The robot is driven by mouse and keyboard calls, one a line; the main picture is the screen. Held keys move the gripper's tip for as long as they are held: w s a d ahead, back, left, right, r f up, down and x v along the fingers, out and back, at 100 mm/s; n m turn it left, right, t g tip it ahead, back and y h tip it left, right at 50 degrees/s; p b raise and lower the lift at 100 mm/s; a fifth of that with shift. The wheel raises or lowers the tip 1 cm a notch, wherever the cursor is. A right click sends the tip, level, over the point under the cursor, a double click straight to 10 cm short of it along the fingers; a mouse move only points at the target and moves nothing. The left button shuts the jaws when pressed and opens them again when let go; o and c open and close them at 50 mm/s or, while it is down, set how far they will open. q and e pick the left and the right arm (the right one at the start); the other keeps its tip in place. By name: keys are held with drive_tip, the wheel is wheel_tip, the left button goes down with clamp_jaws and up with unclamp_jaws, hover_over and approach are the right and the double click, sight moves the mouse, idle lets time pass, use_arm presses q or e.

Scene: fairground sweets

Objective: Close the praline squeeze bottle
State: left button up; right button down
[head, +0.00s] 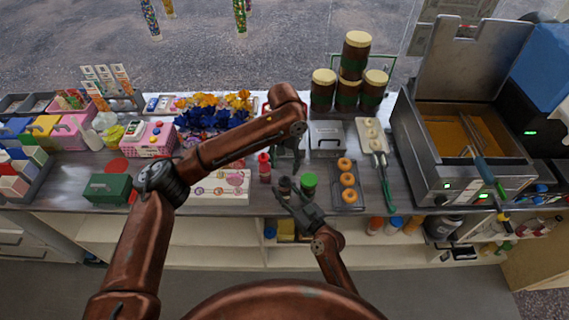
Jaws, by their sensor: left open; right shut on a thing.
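A small dark brown bottle (285,184), which looks like the praline squeeze bottle, stands near the counter's front edge. My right gripper (289,194) reaches in from the front and is shut on it. The bottle's lower part is hidden by the fingers, and its top is too small to tell whether a cap is on. My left gripper (287,157) is open, pointing down just behind and above the bottle, partly hidden by its own arm.
A red bottle (265,167) stands close on the left and a green-topped one (308,184) close on the right. A tray of doughnuts (347,201) is further right. A white board with sweets (222,185) and a green box (108,188) lie to the left. A fryer (440,181) stands far right.

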sight(284, 179)
use_arm(q)
drive_tip(key=shift+f, duration=0.1)
drive_tip(key=shift+f, duration=3.95)
clamp_jaws()
drive_tip(key=m, duration=0.8)
drive_tip(key=shift+m, duration=0.4)
drive_tip(key=shift+o, duration=0.7)
unclamp_jaws()
wheel_tip(284, 179, up, 12)
